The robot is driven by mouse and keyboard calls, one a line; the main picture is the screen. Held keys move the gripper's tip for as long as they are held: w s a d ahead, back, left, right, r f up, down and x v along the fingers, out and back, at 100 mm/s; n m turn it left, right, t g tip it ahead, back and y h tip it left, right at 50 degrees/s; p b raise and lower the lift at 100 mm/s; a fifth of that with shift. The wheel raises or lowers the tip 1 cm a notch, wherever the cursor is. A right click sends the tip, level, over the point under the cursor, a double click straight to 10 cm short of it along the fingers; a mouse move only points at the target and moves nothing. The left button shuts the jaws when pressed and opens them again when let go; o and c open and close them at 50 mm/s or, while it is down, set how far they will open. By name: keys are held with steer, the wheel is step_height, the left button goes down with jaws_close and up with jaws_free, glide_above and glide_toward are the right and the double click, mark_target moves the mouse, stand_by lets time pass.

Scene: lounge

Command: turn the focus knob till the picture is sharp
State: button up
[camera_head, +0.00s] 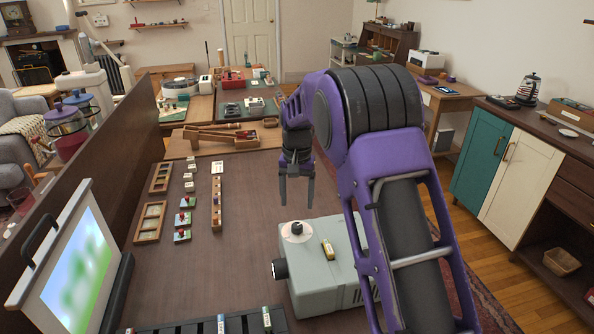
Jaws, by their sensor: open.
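A grey projector box (318,272) stands on the brown table, partly hidden behind my arm. A dark round part (280,269), a lens or knob, sticks out of its left side. A white-framed screen (72,268) at the left shows a blurred green, blue and white picture. My gripper (297,204) points down, open and empty, above the table just behind the projector and apart from it.
Small blocks with red tops (184,218), wooden frames (150,222) and a peg rack (217,200) lie left of centre. A dark slotted rack (205,326) is at the front edge. A tall brown partition (90,150) borders the left. Bare table lies between screen and projector.

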step_height(320, 180, up, 9)
steer(key=shift+p, duration=0.3)
